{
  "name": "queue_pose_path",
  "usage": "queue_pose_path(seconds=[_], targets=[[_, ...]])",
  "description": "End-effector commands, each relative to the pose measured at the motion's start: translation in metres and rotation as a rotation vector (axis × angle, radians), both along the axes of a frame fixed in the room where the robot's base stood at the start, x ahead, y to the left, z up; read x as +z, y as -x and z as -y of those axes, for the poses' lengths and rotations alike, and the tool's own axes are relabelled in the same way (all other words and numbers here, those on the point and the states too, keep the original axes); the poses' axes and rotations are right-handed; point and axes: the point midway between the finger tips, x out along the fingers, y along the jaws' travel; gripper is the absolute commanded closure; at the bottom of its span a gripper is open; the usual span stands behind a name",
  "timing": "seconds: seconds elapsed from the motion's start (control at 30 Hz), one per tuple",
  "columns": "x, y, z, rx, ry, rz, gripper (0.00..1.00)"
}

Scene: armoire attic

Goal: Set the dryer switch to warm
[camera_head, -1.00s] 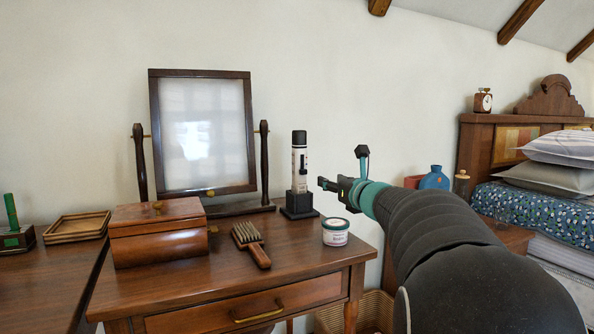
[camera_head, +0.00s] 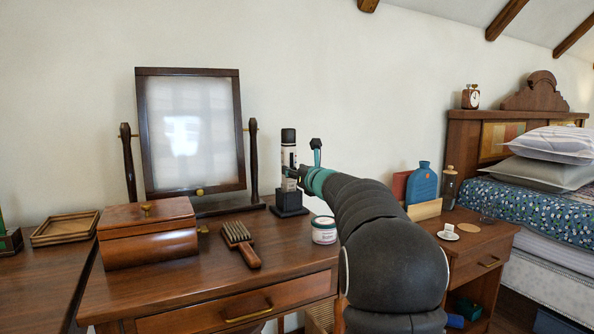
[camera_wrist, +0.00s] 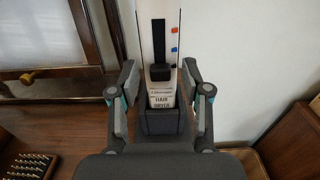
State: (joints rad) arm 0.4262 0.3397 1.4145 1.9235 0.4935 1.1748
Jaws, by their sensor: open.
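The hair dryer (camera_head: 289,155) is a white upright body with a black top, standing in a dark square base (camera_head: 289,206) on the dressing table. In the wrist view the dryer (camera_wrist: 145,35) bears the label "HAIR DRYER" and a black slot. The black switch block (camera_wrist: 161,72) sits at the slot's lower end, just below the level of a blue mark (camera_wrist: 175,53). A red mark (camera_wrist: 174,29) is higher up. My gripper (camera_wrist: 159,80) is open, one finger on each side of the dryer; I cannot tell whether either touches it. It also shows in the head view (camera_head: 298,176).
A mirror stand (camera_head: 190,135) is left of the dryer. A nightstand (camera_head: 475,245) with a blue bottle (camera_head: 422,185) and the bed are to the right.

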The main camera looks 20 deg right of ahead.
Motion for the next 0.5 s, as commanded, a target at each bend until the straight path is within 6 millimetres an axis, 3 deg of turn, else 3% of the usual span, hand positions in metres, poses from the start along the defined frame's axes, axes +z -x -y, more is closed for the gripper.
queue_pose_path(seconds=[0.23,0.43,0.5], targets=[[-0.0003,-0.0005,0.0004,0.000,0.000,0.000,0.52],[-0.0003,-0.0003,0.0005,-0.001,0.000,0.000,1.00],[-0.0002,-0.0003,0.0006,-0.001,0.000,0.000,1.00]])
